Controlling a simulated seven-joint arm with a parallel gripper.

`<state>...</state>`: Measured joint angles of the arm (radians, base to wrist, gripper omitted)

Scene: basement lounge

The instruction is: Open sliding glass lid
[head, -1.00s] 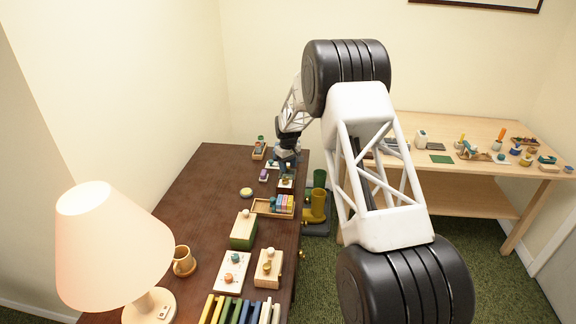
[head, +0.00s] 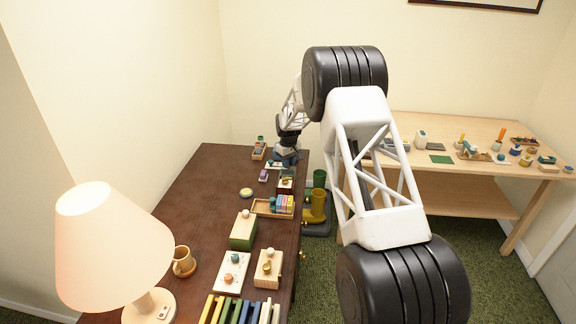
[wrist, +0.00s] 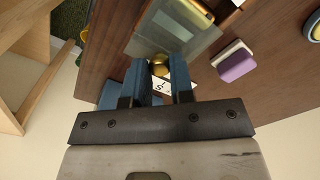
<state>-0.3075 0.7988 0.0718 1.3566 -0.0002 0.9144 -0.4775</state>
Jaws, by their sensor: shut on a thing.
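A box with a grey-tinted glass lid (wrist: 172,32) stands on the dark table in the wrist view, with something yellowish showing at it. A small round brass knob (wrist: 160,66) sits at the near edge of the glass. My gripper (wrist: 160,72) has its two blue fingers on either side of this knob and is shut on it. Part of the knob is hidden by the fingers. In the head view my gripper (head: 286,158) is at the far right part of the dark table, small and partly hidden by my arm.
A purple and white block (wrist: 234,62) lies right of the glass, and a white card (wrist: 179,82) shows by the fingers. On the dark table (head: 205,205) stand a tray of coloured blocks (head: 265,208), a green box (head: 243,232), a mug (head: 184,262) and a lamp (head: 110,240).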

